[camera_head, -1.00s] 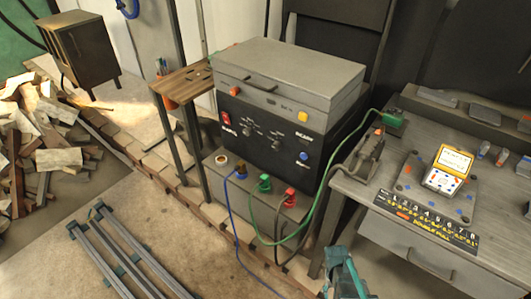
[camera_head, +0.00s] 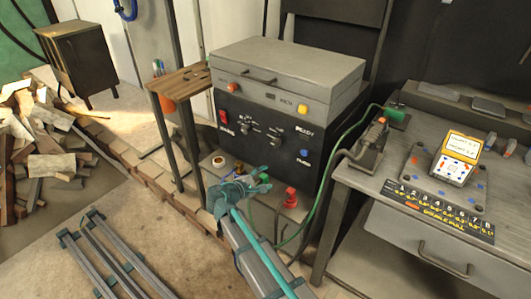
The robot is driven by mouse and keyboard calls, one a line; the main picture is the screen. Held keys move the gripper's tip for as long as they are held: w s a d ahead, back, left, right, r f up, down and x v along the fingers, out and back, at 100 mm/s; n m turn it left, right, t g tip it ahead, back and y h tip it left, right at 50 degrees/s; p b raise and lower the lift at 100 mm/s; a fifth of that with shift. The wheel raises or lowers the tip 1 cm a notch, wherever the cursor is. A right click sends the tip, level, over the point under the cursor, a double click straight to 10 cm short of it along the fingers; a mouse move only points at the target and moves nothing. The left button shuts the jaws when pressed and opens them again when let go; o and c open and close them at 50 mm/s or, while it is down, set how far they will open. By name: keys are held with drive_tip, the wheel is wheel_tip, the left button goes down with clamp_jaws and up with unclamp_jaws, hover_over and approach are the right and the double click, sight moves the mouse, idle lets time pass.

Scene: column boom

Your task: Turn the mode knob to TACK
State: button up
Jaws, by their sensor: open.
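The welding machine is a dark front panel (camera_head: 263,137) under a grey lidded box (camera_head: 290,72). Small knobs sit mid-panel: one at the left (camera_head: 245,127) and others to its right (camera_head: 274,131). Their labels are too small to read, so I cannot tell which is the mode knob or where it points. My teal gripper (camera_head: 262,179) is open and empty, in front of and below the panel in the picture, apart from the knobs. It hides the blue plug and much of the green plug below the panel.
A red switch (camera_head: 224,116) and a blue button (camera_head: 304,154) flank the knobs. A red plug (camera_head: 291,197) and green cable (camera_head: 322,180) lie at lower right. A wooden side table (camera_head: 182,79) stands left; a grey workbench (camera_head: 400,175) stands right. Metal rails (camera_head: 115,255) lie on the floor.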

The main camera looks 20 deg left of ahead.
sight(274, 144)
drive_tip(key=a+r+n+t+b, duration=0.1)
drive_tip(key=a+r+n+t, duration=0.25)
drive_tip(key=r, duration=0.35)
drive_tip(key=x, duration=1.1)
drive_tip(key=shift+r, duration=0.3)
drive_tip(key=shift+c, duration=0.2)
clamp_jaws()
drive_tip(key=shift+m, duration=0.25)
